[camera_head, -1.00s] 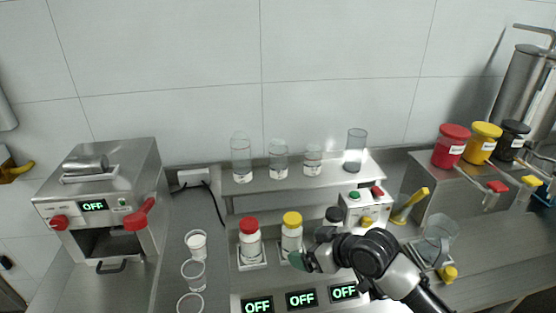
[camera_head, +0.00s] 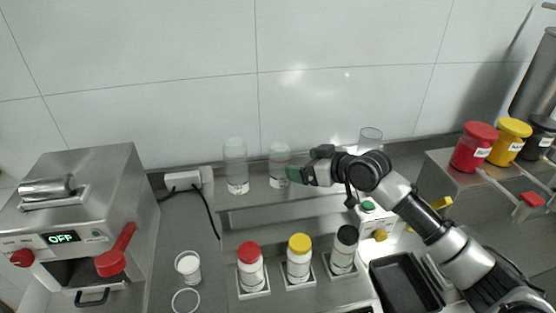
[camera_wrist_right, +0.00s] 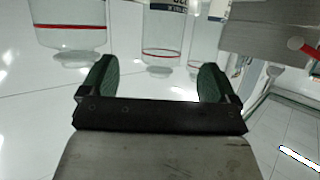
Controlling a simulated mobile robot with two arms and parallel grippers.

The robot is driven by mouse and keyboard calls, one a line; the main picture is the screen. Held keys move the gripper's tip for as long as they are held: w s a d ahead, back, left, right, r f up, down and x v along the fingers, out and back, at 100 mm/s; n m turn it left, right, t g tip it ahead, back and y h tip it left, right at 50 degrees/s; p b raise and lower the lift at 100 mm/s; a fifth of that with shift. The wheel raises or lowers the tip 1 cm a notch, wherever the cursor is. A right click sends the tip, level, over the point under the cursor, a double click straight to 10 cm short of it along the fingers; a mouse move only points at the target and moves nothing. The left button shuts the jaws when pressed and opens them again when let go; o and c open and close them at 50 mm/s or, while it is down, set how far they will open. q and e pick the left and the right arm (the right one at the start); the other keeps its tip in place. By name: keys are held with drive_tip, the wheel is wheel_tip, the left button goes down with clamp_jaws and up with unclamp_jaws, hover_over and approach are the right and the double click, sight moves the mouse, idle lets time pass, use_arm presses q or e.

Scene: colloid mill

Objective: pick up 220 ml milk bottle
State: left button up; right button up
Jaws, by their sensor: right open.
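Clear glass bottles stand on the raised back shelf (camera_head: 245,198). The tall left bottle (camera_head: 236,168) and the shorter bottle (camera_head: 279,160) show in the head view. A third, smaller one seen earlier is hidden by my right arm. My right gripper (camera_head: 294,174) is at the shelf, close to the right side of the shorter bottle. In the wrist view its jaws (camera_wrist_right: 155,80) are open and empty. A clear bottle with a red line (camera_wrist_right: 163,40) is ahead, between the fingertips. Labels are too cropped to read which is 220 ml. My left gripper is out of view.
A glass beaker (camera_head: 370,138) stands right of the gripper, behind my arm. Red-capped (camera_head: 250,268), yellow-capped (camera_head: 299,258) and black-capped bottles (camera_head: 344,250) stand in front, below the shelf. A machine (camera_head: 80,220) is at left.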

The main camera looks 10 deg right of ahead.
sight(288, 162)
drive_tip(key=shift+w+a+f, duration=0.2)
drive_tip(key=shift+w+a, duration=0.2)
drive_tip(key=shift+a, duration=0.1)
drive_tip(key=shift+w+a+f, duration=0.15)
drive_tip(key=shift+w+a, duration=0.25)
drive_tip(key=shift+a, duration=0.1)
drive_tip(key=shift+w+a+f+p, duration=0.15)
drive_tip(key=shift+w+p, duration=0.1)
drive_tip(key=shift+p, duration=0.1)
drive_tip(key=p+x, duration=0.1)
drive_tip(key=x, duration=0.3)
drive_tip(key=shift+w+f, duration=0.1)
drive_tip(key=shift+w, duration=0.05)
drive_tip(key=shift+w+a+f, duration=0.2)
drive_tip(key=shift+w+a, duration=0.05)
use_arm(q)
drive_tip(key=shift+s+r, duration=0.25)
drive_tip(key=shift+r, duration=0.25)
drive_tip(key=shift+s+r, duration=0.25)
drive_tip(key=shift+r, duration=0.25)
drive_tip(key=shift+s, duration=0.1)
use_arm(e)
drive_tip(key=shift+c, duration=1.2)
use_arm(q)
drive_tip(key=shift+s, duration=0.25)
use_arm(e)
drive_tip(key=c, duration=0.8)
drive_tip(key=shift+o, duration=0.2)
